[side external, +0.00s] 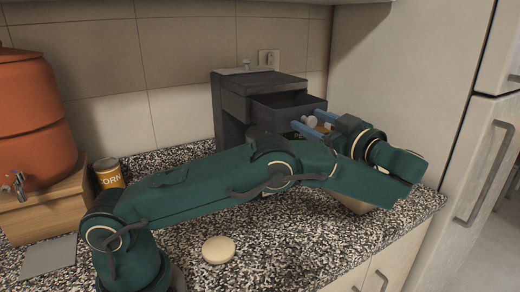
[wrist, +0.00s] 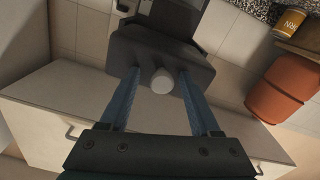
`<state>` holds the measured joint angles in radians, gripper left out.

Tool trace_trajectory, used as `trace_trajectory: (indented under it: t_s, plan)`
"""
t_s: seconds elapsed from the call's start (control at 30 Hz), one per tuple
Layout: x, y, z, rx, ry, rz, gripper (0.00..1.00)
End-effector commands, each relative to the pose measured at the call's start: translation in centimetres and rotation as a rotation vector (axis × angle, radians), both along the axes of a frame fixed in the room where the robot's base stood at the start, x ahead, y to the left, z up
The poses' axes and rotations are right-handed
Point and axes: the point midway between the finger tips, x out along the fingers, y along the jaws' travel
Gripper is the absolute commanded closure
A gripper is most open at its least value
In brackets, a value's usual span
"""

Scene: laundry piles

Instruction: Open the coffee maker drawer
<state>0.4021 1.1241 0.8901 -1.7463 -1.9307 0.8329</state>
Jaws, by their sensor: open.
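The dark grey coffee maker (side external: 232,105) stands at the back of the counter against the tiled wall. Its drawer (side external: 292,103) is pulled out toward the right, with its dark interior showing from above. In the wrist view the drawer front (wrist: 135,46) has a pale round knob (wrist: 162,82). My gripper (side external: 305,119) is open, with its blue fingers on either side of the knob. In the wrist view my gripper (wrist: 159,72) has visible space between each finger and the knob. The fingertips reach close to the drawer front; contact is unclear.
An orange dispenser (side external: 37,120) sits on a wooden stand (side external: 45,210) at the left, beside a corn can (side external: 108,173). A round beige object (side external: 218,250) lies on the speckled counter (side external: 300,250) in front. A fridge (side external: 480,180) stands at the right.

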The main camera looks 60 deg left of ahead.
Motion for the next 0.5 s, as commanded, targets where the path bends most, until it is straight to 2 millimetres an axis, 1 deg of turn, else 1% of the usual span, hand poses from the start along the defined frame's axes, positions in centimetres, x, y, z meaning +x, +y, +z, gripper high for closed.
trace_trajectory:
  t_s: [0.03, 0.17, 0.3, 0.5]
  plan:
    - [-0.1, 0.7, 0.1, 0.0, 0.002, 0.005, 0.36]
    - [-0.2, 2.6, 0.0, -0.002, 0.002, 0.007, 0.36]
    - [-0.2, 5.0, 0.0, -0.002, 0.001, 0.009, 0.36]
    - [-0.3, 8.1, -0.1, -0.004, 0.001, 0.008, 0.36]
